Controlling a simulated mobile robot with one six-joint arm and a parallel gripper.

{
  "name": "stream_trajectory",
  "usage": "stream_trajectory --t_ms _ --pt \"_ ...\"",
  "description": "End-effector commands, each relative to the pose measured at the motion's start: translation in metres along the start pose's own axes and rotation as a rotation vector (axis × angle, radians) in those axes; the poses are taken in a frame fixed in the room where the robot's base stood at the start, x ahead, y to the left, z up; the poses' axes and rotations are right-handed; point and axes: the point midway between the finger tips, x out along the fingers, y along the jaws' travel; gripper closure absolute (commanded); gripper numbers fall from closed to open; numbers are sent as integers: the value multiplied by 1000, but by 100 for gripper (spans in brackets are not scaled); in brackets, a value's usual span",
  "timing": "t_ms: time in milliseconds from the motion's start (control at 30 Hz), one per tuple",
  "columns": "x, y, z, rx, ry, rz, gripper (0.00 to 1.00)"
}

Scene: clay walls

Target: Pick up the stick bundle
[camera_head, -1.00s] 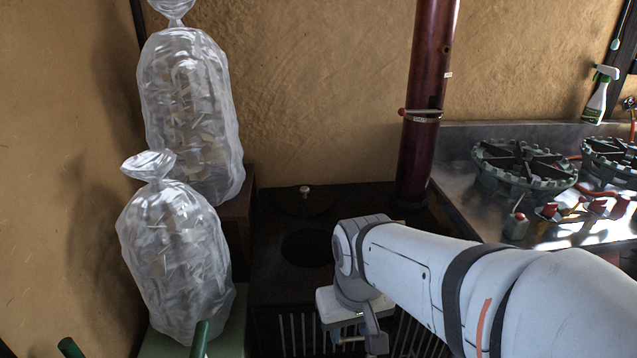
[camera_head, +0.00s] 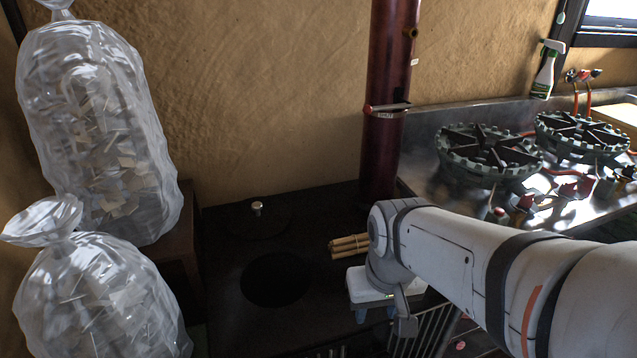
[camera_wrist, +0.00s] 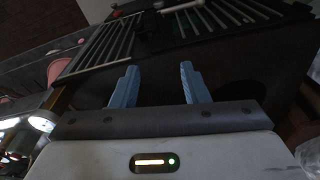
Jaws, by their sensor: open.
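The stick bundle (camera_head: 349,245) is a small set of tan sticks lying on the dark stove top, just left of my arm's wrist in the head view. Its right end is hidden behind my arm. My gripper (camera_head: 374,314) hangs in front of the bundle, nearer the camera, apart from it. In the wrist view, the two blue fingers of my gripper (camera_wrist: 156,86) are spread with nothing between them. I cannot make out the bundle in the wrist view.
The dark stove (camera_head: 225,265) has a round hole (camera_head: 276,281) and a small knob (camera_head: 257,208). A dark red pipe (camera_head: 389,120) rises behind the bundle. Clear bags (camera_head: 100,130) stand at left. Burners (camera_head: 490,152) sit on the counter at right. A slatted grate (camera_wrist: 100,45) shows in the wrist view.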

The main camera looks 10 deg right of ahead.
Motion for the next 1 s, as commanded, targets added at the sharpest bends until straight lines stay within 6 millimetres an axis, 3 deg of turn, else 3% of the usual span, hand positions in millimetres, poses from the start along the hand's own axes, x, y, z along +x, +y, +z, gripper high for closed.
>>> stream_trajectory --t_ms 133,233,367,500,700,833,1000 --pt "0 11 -16 -88 -9 0 46" --pt "-3 14 -44 -254 -25 -3 38" --pt "-4 15 -96 -581 -48 -15 29" --pt "4 16 -154 -960 -71 -39 29" --pt "26 18 -219 -1420 -88 -81 29" --pt "38 19 -244 -1610 -92 -102 29" --pt "48 19 -256 -1717 -92 -114 29"
